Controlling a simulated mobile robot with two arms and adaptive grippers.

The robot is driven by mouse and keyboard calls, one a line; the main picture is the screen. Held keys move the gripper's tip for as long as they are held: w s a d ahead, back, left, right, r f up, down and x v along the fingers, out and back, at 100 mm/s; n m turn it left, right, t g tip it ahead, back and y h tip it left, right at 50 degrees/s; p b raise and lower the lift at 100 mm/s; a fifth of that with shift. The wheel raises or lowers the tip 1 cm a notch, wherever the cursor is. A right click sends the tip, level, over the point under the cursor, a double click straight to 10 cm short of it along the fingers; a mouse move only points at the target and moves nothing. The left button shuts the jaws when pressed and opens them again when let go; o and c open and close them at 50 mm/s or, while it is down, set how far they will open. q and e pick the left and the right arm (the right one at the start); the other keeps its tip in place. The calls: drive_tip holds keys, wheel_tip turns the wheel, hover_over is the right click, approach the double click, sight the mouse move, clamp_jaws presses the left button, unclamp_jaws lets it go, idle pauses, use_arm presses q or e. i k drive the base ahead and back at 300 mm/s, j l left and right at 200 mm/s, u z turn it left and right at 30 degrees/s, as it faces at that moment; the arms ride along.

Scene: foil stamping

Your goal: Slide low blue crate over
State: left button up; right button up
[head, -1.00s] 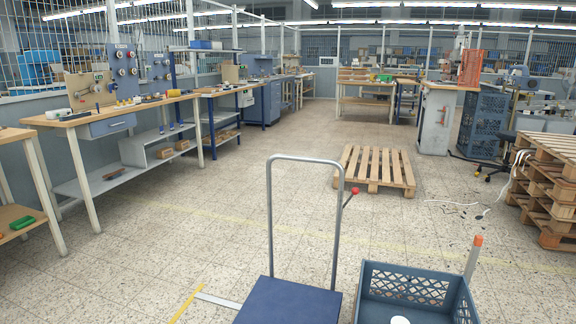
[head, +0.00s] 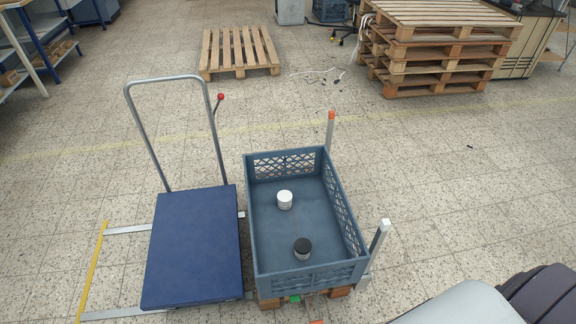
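A low blue-grey crate (head: 256,235) with perforated walls stands right of centre in the head view. It rests on a low wooden support (head: 340,291), whose ends show under its near edge. Inside it are a white round item (head: 285,200) and a dark-topped jar (head: 302,248), standing apart on the floor of the crate. A cart with a flat dark-blue deck (head: 190,245) and a grey tube handle (head: 140,120) stands just left of the crate, with a narrow gap between them. Neither of my grippers is in view.
An orange-tipped post (head: 330,132) and a white-topped post (head: 378,240) stand along the crate's right side. Metal floor strips and a yellow bar (head: 92,270) lie around the cart. Behind are a single pallet (head: 238,50) and a pallet stack (head: 435,45).

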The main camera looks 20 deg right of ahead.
sight(331, 263)
drive_tip(key=z, duration=0.9)
drive_tip(key=l+u, duration=0.15)
drive_tip(key=l, duration=0.35)
drive_tip(key=k+l+u, duration=0.1)
drive_tip(key=l, duration=0.35)
drive_tip(key=k+l+u, duration=0.15)
drive_tip(key=l, duration=0.35)
drive_tip(key=l+u, duration=0.1)
drive_tip(key=l, duration=0.35)
